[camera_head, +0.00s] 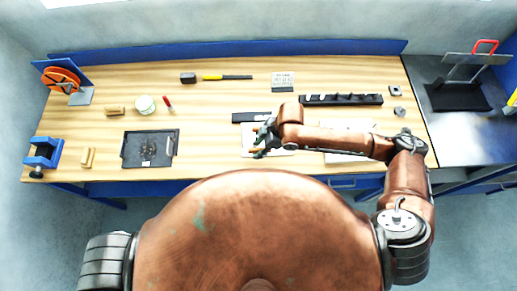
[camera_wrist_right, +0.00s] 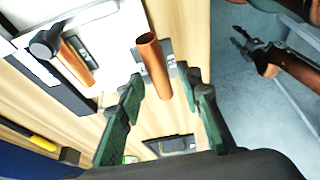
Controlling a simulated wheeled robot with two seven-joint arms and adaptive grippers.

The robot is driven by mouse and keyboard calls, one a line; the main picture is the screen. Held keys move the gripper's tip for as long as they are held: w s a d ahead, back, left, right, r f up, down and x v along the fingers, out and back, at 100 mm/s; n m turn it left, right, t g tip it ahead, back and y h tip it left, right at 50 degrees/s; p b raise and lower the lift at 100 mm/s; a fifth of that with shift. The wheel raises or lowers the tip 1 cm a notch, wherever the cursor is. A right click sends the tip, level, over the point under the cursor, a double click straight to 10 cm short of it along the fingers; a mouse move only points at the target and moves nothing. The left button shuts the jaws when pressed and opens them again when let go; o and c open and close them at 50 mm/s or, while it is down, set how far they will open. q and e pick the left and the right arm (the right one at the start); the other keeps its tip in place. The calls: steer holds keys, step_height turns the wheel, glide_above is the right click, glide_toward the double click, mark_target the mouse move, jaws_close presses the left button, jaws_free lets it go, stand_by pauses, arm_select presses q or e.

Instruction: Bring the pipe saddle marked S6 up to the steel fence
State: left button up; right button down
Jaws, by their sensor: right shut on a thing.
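The pipe saddle, a copper-coloured half-round piece (camera_wrist_right: 152,65) with small grey marked tabs at its sides, is between the green fingers of my right gripper (camera_wrist_right: 160,78) in the wrist view. The gripper is shut on it; I cannot read its mark. In the head view my right gripper (camera_head: 262,142) is low over a white board (camera_head: 285,152) and hides most of the saddle. A dark straight bar, seemingly the steel fence (camera_head: 250,117), lies along the board's back edge; it also shows in the wrist view (camera_wrist_right: 72,97). The saddle is apart from it. My left gripper (camera_wrist_right: 242,40) seems to show beyond the bench, its fingers unclear.
A copper-coloured piece with a black round end (camera_wrist_right: 76,62) lies on the white area beside the fence. A dark tray (camera_head: 133,160) is left of the board, a black rack (camera_head: 340,100) behind right. A hammer (camera_head: 228,77) lies at the back. Bare wood shows between tray and board.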

steer(key=shift+w+f+b, duration=0.95)
steer(key=shift+w+f, duration=1.05)
steer(key=shift+w, duration=0.25)
steer(key=shift+s+d+p, duration=0.15)
steer(key=shift+d+p, duration=0.45)
steer(key=shift+d, duration=0.3)
steer(key=c, duration=1.3)
jaws_free()
steer(key=v, duration=1.2)
